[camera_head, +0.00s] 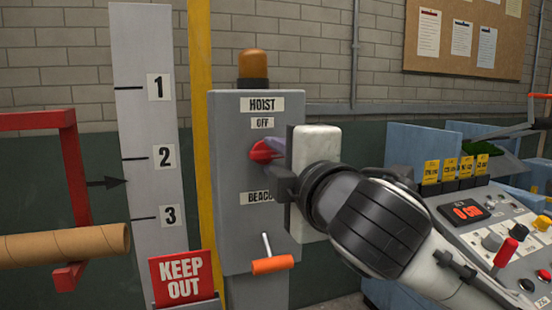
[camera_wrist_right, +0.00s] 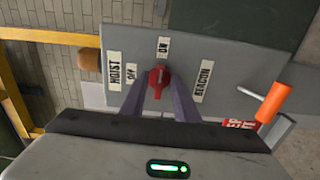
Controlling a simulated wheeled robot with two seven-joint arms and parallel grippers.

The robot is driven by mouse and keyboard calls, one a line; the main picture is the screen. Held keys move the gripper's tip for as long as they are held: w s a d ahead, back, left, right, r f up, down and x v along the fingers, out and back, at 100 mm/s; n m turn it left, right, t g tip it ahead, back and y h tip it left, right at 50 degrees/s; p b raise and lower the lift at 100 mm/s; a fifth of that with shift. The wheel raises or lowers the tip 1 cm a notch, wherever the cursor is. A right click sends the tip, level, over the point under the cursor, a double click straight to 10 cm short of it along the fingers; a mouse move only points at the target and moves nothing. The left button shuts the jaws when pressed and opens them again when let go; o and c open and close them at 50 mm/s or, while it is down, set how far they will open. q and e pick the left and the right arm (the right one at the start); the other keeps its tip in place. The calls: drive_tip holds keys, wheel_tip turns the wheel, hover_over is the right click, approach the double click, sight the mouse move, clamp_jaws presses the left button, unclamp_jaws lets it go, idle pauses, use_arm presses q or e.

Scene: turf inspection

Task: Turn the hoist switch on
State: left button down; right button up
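The hoist switch is a red rotary knob (camera_head: 262,151) on the grey control box (camera_head: 228,215), below the HOIST and OFF labels. My right gripper (camera_head: 274,150) reaches it from the right. In the right wrist view, the red knob (camera_wrist_right: 158,82) sits between the two spread fingers of the right gripper (camera_wrist_right: 138,82), with gaps showing beside it. The knob's ridge appears to run in line with the ON label (camera_wrist_right: 163,47); I cannot tell which end is the pointer. The gripper hides the ON label in the head view. My left gripper is not in view.
An amber lamp (camera_head: 253,66) tops the box; an orange-handled lever (camera_head: 272,264) sticks out below. A numbered scale board (camera_head: 145,100), KEEP OUT sign (camera_head: 183,277) and cardboard tube (camera_head: 65,245) stand left. A control console (camera_head: 500,225) stands right.

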drive_tip(key=b+v, duration=0.1)
drive_tip(key=v, duration=0.9)
drive_tip(key=shift+s, duration=0.15)
drive_tip(key=d+f+m+g+h, duration=0.1)
drive_tip(key=d+f+m+g, duration=0.2)
drive_tip(key=f, duration=0.7)
drive_tip(key=s+d+f+m+g+h, duration=0.15)
drive_tip(key=f+m, duration=0.35)
drive_tip(key=f, duration=0.6)
drive_tip(key=d+f+m+g, duration=0.3)
drive_tip(key=f+m, duration=0.1)
drive_tip(key=f, duration=0.6)
drive_tip(key=s+d+f+m+g+h, duration=0.1)
drive_tip(key=s+d+f+m+g, duration=0.3)
drive_tip(key=s+f, duration=0.65)
drive_tip(key=s+d+f+m+g+h, duration=0.25)
drive_tip(key=s+d+f, duration=0.35)
drive_tip(key=s+f, duration=0.4)
drive_tip(key=w+a+f+t+y, duration=0.1)
drive_tip(key=w+a+f+t, duration=0.1)
drive_tip(key=f, duration=0.4)
drive_tip(key=w+a+f+t+y, duration=0.2)
drive_tip(key=a+f+t, duration=0.1)
drive_tip(key=f, duration=0.3)
drive_tip(key=shift+w+a+f+m, duration=0.2)
drive_tip(key=shift+w+a+m, duration=0.1)
drive_tip(key=shift+m, duration=0.05)
